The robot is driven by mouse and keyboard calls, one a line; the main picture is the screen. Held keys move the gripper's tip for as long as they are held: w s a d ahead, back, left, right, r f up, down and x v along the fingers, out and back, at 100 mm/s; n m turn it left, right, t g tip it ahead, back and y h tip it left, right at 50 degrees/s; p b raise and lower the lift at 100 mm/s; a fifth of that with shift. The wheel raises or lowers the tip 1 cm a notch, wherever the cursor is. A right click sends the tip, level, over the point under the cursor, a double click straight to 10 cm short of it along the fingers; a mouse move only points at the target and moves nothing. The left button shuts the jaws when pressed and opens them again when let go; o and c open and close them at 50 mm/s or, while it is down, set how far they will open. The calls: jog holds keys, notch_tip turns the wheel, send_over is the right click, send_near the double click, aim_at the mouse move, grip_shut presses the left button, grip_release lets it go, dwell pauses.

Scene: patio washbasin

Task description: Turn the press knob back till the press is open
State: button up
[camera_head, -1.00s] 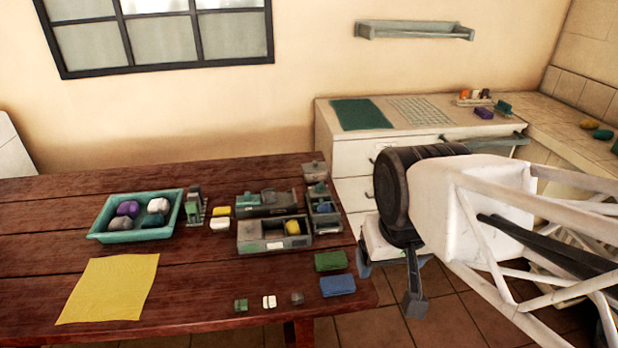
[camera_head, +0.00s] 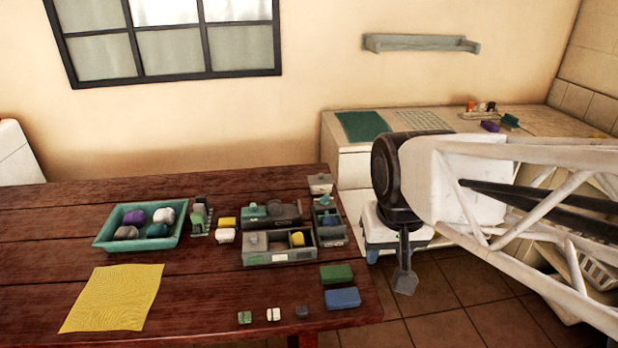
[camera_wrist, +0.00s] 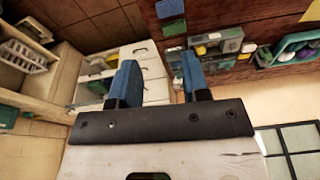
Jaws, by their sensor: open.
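A low dark grey-green device with a rounded teal part on top (camera_head: 272,212) stands on the table behind an open divided box. It may be the press with its knob, but it is too small to tell, and so is whether it is open. A small upright green device (camera_head: 200,214) stands to its left. My gripper (camera_head: 400,266) hangs off the table's right edge, well apart from both devices. In the wrist view its two blue fingers (camera_wrist: 159,78) are spread with nothing between them.
The wooden table (camera_head: 210,300) holds a teal tray (camera_head: 104,240) of soaps, a yellow cloth (camera_head: 113,298), a grey divided box (camera_head: 279,259), and green (camera_head: 337,273) and blue (camera_head: 342,298) blocks at the right edge. A white counter (camera_head: 350,160) stands behind my arm.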

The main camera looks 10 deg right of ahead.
jog(key=w+r+m, duration=0.1)
jog(key=w+m, duration=0.1)
jog(key=w, duration=1.4)
jog(key=m+g, duration=0.2)
jog(key=m, duration=0.5)
send_over(325, 195)
jog(key=s, duration=0.1)
notch_tip(325, 195, down, 24)
jog(key=shift+r, duration=0.1)
jog(key=shift+w+f, duration=0.35)
jog(key=shift+f, duration=0.1)
jog(key=shift+f, duration=3.9)
jog(key=shift+c, duration=0.4)
